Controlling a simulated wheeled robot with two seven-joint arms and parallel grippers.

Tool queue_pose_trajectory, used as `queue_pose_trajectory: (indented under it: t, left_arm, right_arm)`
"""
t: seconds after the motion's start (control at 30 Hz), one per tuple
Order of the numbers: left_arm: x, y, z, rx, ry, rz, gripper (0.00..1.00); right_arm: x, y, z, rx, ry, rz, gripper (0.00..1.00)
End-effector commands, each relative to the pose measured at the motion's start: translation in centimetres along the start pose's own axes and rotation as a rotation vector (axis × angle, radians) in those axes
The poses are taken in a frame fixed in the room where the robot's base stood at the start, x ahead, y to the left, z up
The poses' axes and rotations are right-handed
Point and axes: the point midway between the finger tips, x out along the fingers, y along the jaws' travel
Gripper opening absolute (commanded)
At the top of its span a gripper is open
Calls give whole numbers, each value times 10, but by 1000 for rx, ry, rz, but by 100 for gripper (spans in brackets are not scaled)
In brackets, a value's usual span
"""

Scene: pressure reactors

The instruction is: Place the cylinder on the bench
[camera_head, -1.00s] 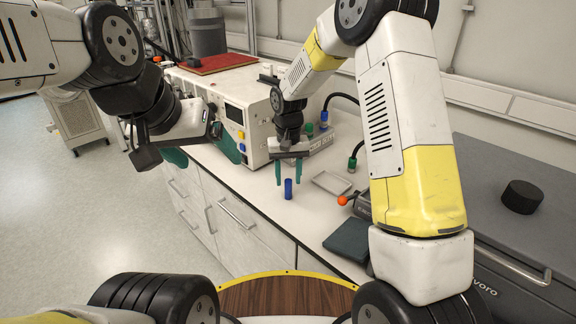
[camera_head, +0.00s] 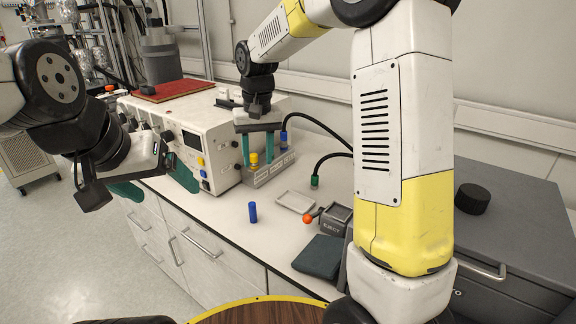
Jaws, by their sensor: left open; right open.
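A small blue cylinder (camera_head: 252,212) stands upright on the white bench top (camera_head: 225,222), near its front edge. My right gripper (camera_head: 257,155) has two green fingers, is open, and is raised behind the cylinder, by the rack with a yellow-topped piece (camera_head: 254,161) between or just behind its fingers. No contact with that piece can be made out. My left gripper (camera_head: 150,182) is open at the left, in front of the white instrument, with green fingers partly hidden by its own body.
A white instrument box (camera_head: 190,130) with a red mat (camera_head: 172,90) on top stands at the back. A grey rack (camera_head: 272,168), shallow tray (camera_head: 295,201), orange-knobbed device (camera_head: 335,217) and dark pad (camera_head: 318,257) lie to the right. Black hoses cross behind.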

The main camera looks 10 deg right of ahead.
Motion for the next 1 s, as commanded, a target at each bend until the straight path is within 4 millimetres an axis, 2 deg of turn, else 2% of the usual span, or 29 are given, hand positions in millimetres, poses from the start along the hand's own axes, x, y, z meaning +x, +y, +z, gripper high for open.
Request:
queue_pose_trajectory:
  t: [0.03, 0.1, 0.3, 0.43, 0.6, 0.8, 1.0]
  left_arm:
    - [0, 0, 0, 0, 0, 0, 85]
    - [0, 0, 0, 0, 0, 0, 85]
    - [0, 0, 0, 0, 0, 0, 85]
    - [0, 0, 0, 0, 0, 0, 85]
    - [0, 0, 0, 0, 0, 0, 85]
    - [0, 0, 0, 0, 0, 0, 85]
    - [0, 0, 0, 0, 0, 0, 85]
  right_arm:
    - [-21, 12, 14, 9, 40, -13, 42]
    - [-42, 25, 37, 15, 87, -31, 42]
    - [-84, 56, 107, 33, 229, -73, 42]
    - [-97, 70, 154, 46, 324, -93, 42]
    - [-99, 78, 202, 59, 429, -107, 42]
    - [-94, 80, 228, 64, 488, -113, 42]
    - [-93, 80, 230, 63, 494, -113, 42]
